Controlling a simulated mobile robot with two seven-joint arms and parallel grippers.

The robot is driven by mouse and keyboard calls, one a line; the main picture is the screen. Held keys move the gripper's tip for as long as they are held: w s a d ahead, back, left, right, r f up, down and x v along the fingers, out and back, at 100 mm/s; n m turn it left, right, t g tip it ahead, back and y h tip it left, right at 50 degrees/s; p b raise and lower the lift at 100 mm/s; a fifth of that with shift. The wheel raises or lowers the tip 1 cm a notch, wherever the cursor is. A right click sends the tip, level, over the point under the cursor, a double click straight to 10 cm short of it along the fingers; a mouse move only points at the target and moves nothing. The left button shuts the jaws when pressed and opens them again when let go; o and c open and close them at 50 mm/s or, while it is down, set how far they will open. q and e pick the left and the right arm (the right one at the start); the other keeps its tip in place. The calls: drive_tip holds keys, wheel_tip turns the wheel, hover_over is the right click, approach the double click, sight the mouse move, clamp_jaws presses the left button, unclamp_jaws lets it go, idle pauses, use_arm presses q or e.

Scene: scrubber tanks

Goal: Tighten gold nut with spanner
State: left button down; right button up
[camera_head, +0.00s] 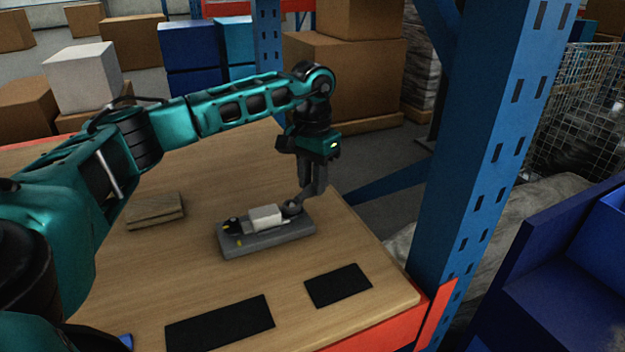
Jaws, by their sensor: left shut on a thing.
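My left gripper (312,188) points down over the right end of a grey block-like fixture (270,243) on the wooden table. It is shut on a dark grey tool, which looks like the spanner (292,208). The tool's rounded end is at the right end of the fixture, beside a white block (265,217); I cannot tell whether it touches. Small yellow spots show at the fixture's left end; one may be the gold nut (239,243), too small to be sure. Much of the spanner is hidden by the fingers. My right gripper is not in view.
Two black mats (220,325) and (338,285) lie at the table's front. A small stack of wooden pieces (155,209) is left of the fixture. A blue rack post (480,160) stands right of the table (300,262). Cardboard boxes (350,75) and blue bins (190,45) are behind.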

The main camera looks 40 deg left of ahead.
use_arm(q)
drive_tip(key=shift+r, duration=0.6)
drive_tip(key=shift+r, duration=0.1)
drive_tip(key=shift+r, duration=0.7)
drive_tip(key=shift+d+f, duration=0.1)
